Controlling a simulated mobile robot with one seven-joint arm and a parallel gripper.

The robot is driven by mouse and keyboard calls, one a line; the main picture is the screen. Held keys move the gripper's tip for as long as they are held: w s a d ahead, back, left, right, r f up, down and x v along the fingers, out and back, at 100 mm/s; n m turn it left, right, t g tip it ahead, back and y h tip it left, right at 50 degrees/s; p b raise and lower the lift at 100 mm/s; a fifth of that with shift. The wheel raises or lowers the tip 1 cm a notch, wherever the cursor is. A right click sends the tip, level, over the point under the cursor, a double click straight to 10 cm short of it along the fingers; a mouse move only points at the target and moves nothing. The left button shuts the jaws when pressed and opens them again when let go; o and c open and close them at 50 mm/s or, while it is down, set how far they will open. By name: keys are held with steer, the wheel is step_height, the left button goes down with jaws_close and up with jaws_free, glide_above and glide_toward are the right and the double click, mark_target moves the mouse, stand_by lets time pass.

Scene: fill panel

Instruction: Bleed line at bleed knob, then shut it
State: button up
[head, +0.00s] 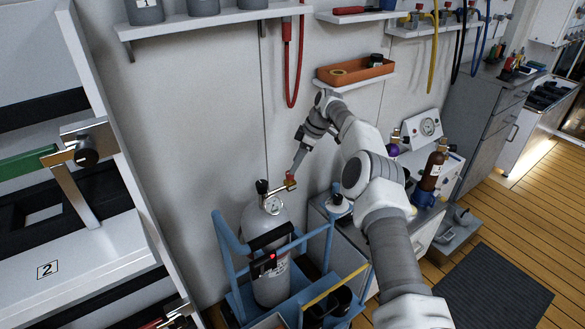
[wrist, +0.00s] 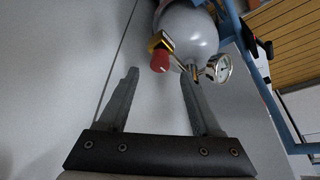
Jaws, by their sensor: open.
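A red knob (head: 290,177) sits on a brass fitting at the top of a grey gas cylinder (head: 270,286). In the wrist view the red knob (wrist: 160,62) shows on the brass block (wrist: 160,41), beside the rounded cylinder shoulder (wrist: 190,32). My gripper (wrist: 159,76) is open and empty. Its fingertips are on either side of the knob in the picture, with gaps on both sides. How deep the knob lies between them I cannot tell.
The cylinder stands in a blue frame cart (head: 231,239). A red hose (head: 291,75) hangs on the wall above. An orange tray (head: 355,71) on a small shelf is near my arm. A grey cabinet with bottles is at the right.

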steer(key=p+v, duration=0.2)
steer(key=v, duration=1.1)
steer(key=shift+r+p, duration=0.25)
steer(key=shift+p, duration=0.05)
steer(key=shift+a, duration=0.1)
stand_by(0.9)
